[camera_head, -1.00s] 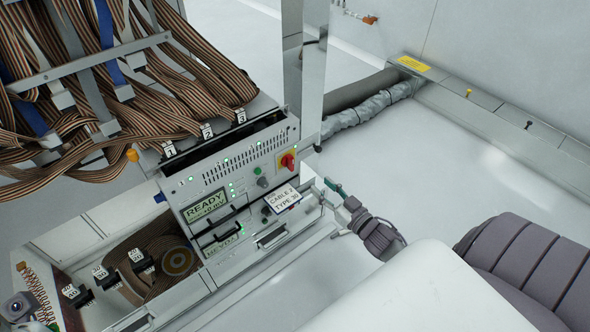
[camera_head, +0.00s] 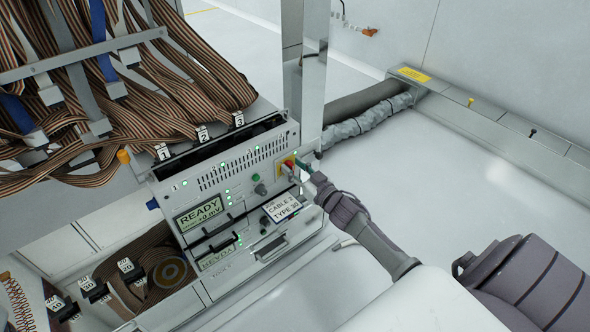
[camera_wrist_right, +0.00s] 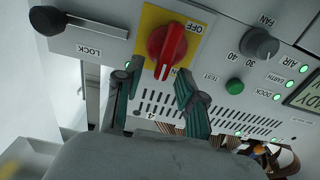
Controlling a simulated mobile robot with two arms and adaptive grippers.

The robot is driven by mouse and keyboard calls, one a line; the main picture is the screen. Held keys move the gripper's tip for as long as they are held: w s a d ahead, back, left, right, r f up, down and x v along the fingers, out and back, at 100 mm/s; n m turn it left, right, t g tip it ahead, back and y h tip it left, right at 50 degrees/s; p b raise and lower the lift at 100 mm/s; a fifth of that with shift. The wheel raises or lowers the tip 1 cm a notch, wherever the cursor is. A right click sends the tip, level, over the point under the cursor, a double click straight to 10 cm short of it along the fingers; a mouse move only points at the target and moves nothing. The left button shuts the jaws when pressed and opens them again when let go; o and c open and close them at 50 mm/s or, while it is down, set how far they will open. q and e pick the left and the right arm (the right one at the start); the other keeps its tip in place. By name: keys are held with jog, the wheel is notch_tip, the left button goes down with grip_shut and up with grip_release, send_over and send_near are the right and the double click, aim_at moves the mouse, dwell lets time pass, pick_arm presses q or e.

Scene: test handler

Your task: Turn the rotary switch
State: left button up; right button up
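The rotary switch (camera_wrist_right: 167,48) is a red knob on a yellow plate marked OFF. Its grip bar stands nearly upright in the right wrist view. In the head view the switch (camera_head: 287,166) is at the cabinet's upper right front, partly covered by my fingers. My right gripper (camera_wrist_right: 158,73) is open, with one green-padded fingertip on each side of the knob's lower end. A gap shows between the fingers, and I cannot tell whether either touches the knob. It also shows in the head view (camera_head: 301,169). My left gripper is not in view.
Close to the switch are a grey FAN knob (camera_wrist_right: 259,44), a green TEST button (camera_wrist_right: 235,87) and a dark LOCK handle (camera_wrist_right: 67,22). A metal post (camera_head: 303,75) rises behind the cabinet. Ribbon cables (camera_head: 90,90) hang at left.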

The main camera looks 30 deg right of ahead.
grip_shut()
